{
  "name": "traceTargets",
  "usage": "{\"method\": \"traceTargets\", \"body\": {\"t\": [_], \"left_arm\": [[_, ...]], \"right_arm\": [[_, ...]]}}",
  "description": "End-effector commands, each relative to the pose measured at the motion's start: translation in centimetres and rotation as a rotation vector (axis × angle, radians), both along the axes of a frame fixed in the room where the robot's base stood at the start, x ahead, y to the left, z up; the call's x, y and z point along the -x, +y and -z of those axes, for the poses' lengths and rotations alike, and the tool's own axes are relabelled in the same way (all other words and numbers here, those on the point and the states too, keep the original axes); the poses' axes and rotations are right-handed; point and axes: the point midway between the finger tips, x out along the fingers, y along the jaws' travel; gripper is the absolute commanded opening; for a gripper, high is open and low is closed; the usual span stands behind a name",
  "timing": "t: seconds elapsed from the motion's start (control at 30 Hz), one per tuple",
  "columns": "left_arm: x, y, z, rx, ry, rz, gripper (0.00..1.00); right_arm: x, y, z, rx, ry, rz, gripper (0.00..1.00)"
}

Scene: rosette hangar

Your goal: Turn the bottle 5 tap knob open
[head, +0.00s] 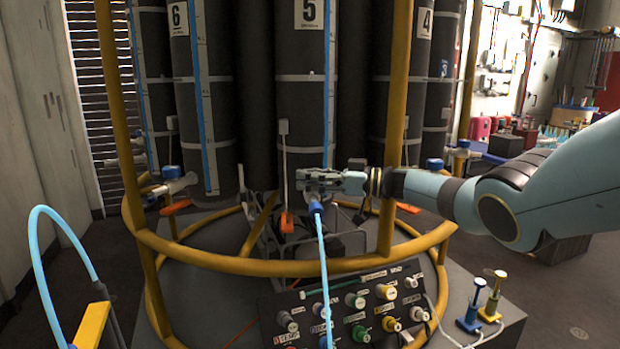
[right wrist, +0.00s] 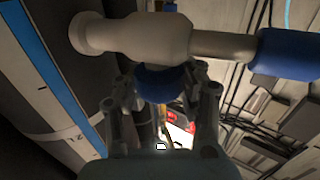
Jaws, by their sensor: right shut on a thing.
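Bottle 5 (head: 305,100) is a tall dark cylinder marked 5 in the middle of the head view. My right gripper (head: 312,182) reaches in from the right to the foot of this bottle. In the right wrist view, its two fingers (right wrist: 160,100) are shut on a round blue knob (right wrist: 160,84). The knob sits against a pale tap body (right wrist: 130,34) with a grey stem and a blue hose end (right wrist: 288,56). In the head view my gripper hides the knob. My left gripper is not in view.
A yellow ring rail (head: 245,266) and its posts surround the bottles. A light blue hose (head: 323,265) hangs below my right gripper, near an orange tag (head: 287,222). A panel of coloured knobs (head: 350,310) stands in front. Bottle 6's tap (head: 175,184) is at left.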

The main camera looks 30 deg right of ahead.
Motion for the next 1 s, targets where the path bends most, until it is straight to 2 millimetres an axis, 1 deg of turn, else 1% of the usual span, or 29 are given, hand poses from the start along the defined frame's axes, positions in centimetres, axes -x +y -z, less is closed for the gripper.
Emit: {"method": "traceTargets", "body": {"t": [0.1, 0.13, 0.3, 0.33, 0.57, 0.67, 0.77, 1.0], "left_arm": [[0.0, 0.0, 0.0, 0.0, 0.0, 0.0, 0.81], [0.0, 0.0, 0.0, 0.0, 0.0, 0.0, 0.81], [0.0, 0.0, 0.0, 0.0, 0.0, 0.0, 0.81], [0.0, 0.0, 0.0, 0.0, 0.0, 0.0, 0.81], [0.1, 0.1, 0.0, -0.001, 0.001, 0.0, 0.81], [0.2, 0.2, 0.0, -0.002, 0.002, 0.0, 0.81], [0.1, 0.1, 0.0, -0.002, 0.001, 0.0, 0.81], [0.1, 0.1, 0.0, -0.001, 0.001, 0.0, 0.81]], "right_arm": [[0.0, -0.3, -0.1, 0.003, -0.001, 0.004, 0.05], [0.0, -0.3, -0.1, 0.003, -0.001, 0.004, 0.41], [0.0, -0.2, -0.1, 0.002, -0.001, 0.003, 0.63], [0.0, -0.2, -0.1, 0.001, 0.0, 0.003, 0.65], [0.0, -0.1, 0.0, 0.001, -0.001, 0.001, 0.65], [0.4, -0.4, 0.0, 0.001, 0.0, 0.002, 0.65], [1.4, -1.4, 0.1, 0.004, 0.002, 0.003, 0.65], [5.4, -5.0, 0.1, 0.005, 0.003, 0.004, 0.65]]}}
